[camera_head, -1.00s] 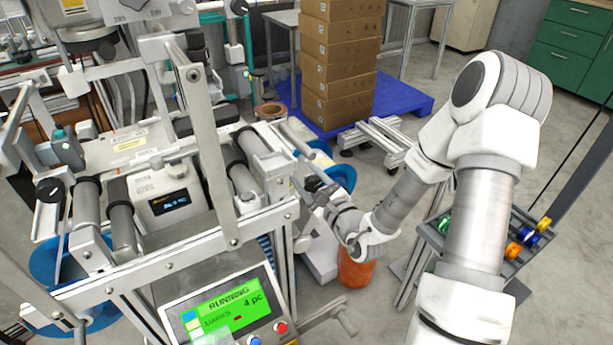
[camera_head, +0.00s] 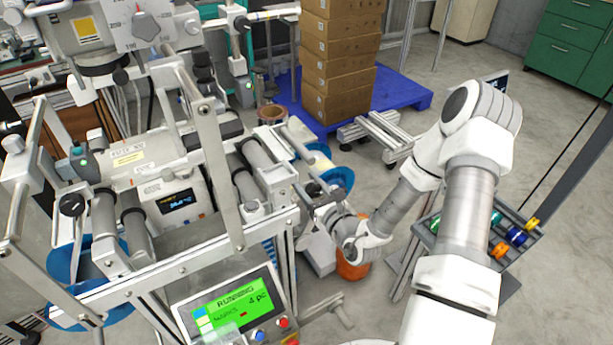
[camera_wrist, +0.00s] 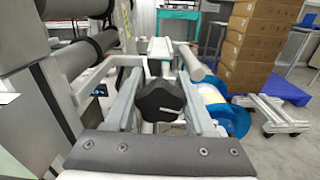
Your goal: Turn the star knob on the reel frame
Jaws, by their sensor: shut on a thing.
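The black star knob (camera_wrist: 160,101) sits in the middle of the wrist view, at the near side of the reel frame. My gripper (camera_wrist: 158,108) has its two grey fingers on either side of the knob and is shut on it. In the head view my gripper (camera_head: 322,208) is at the right side of the grey metal reel frame (camera_head: 225,170).
A control panel (camera_head: 232,305) with a green screen is in front. Stacked cartons (camera_head: 338,60) stand on a blue pallet (camera_head: 405,97) behind. A tray of coloured spools (camera_head: 513,240) is at right. Floor at right is mostly clear.

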